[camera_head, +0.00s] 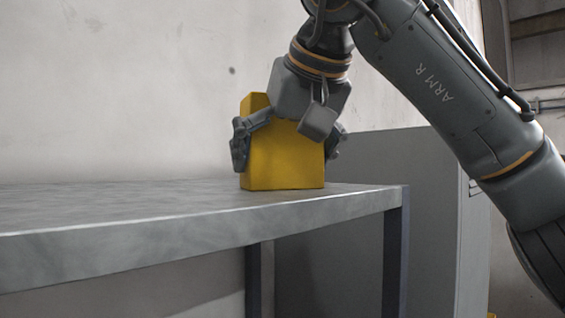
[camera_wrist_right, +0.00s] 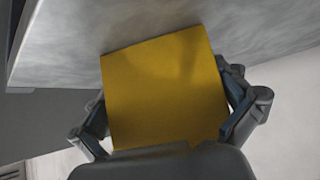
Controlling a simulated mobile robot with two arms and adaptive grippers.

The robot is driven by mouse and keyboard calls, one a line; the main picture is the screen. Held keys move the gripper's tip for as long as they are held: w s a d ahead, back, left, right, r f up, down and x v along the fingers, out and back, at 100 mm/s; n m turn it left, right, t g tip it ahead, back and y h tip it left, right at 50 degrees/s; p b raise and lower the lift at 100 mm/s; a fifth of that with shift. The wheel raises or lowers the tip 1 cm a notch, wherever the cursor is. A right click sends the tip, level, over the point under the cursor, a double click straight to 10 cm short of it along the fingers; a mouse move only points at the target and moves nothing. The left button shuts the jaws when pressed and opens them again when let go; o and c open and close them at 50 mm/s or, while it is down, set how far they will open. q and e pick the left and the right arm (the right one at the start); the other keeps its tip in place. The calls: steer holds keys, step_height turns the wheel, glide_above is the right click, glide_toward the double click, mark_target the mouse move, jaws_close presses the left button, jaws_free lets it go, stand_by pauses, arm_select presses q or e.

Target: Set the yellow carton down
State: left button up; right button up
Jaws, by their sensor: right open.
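The yellow carton (camera_head: 283,158) stands upright on the grey table (camera_head: 120,215), close to the table's right end. My right gripper (camera_head: 287,147) is around the carton from above, with one finger at each side. Its jaws are open, and the carton's base appears to rest on the table top. In the right wrist view the carton (camera_wrist_right: 165,90) fills the middle between the two fingers (camera_wrist_right: 165,120). Whether either finger touches the carton's sides is hard to tell. My left gripper is not in view.
The table top is bare to the left of the carton. The table's right edge and a dark leg (camera_head: 395,250) are close to the carton's right. A grey cabinet (camera_head: 425,230) stands behind the table on the right. A pale wall (camera_head: 150,90) rises behind.

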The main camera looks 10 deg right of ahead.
steer(key=v, duration=1.2)
steer(key=shift+a, duration=0.1)
